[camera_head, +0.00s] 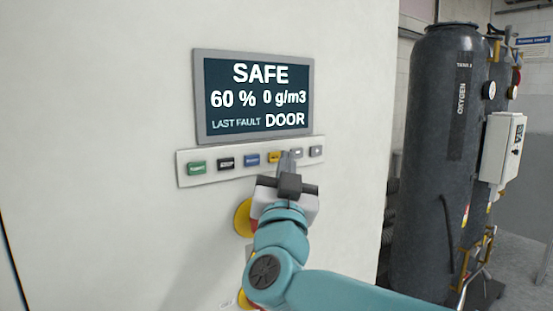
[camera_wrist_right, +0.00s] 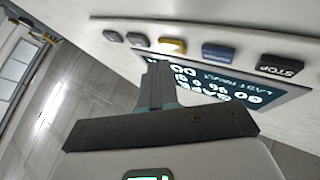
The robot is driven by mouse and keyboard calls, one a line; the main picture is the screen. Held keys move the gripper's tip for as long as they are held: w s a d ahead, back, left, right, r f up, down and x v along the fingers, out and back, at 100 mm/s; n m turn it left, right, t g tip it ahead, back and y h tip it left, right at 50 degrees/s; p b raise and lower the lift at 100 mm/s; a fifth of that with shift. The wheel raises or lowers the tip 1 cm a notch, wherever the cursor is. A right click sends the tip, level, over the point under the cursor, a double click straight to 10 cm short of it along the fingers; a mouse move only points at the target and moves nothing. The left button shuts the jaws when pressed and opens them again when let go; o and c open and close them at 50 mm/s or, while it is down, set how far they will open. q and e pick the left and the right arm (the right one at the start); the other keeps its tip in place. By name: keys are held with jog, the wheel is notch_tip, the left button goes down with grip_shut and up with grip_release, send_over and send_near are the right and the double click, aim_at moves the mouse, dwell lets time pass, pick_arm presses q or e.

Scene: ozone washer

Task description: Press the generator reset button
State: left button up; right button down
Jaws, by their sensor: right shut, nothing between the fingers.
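The button strip (camera_head: 185,180) runs below the display on the white panel. From left to right it carries a green button (camera_head: 197,167), a black button (camera_head: 227,162), a blue button (camera_head: 252,159), a yellow button (camera_head: 274,157) and two grey buttons at the right end. Only STOP on the black button (camera_wrist_right: 280,66) reads clearly; I cannot tell which label says reset. My right gripper (camera_head: 288,158) is shut and empty, its tips in front of the strip around the yellow and inner grey buttons. In the wrist view the fingers (camera_wrist_right: 158,78) point toward the yellow button (camera_wrist_right: 172,46); contact is unclear.
The display (camera_head: 255,97) reads SAFE, 60 %, 0 g/m3, LAST FAULT DOOR. Yellow round parts (camera_head: 242,217) sit on the panel below, partly behind my arm. A dark oxygen tank (camera_head: 435,150) with a white control box (camera_head: 500,147) stands at the right.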

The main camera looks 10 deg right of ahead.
jog(key=shift+s+d+b, duration=0.3)
jog(key=shift+s+b, duration=0.1)
jog(key=shift+s, duration=0.4)
jog(key=shift+s+d+b, duration=0.25)
jog(key=shift+s+b, duration=0.2)
jog(key=shift+s, duration=0.35)
jog(key=shift+s+d+b, duration=0.3)
jog(key=shift+s+b, duration=0.1)
jog(key=shift+s, duration=0.4)
jog(key=shift+s, duration=0.1)
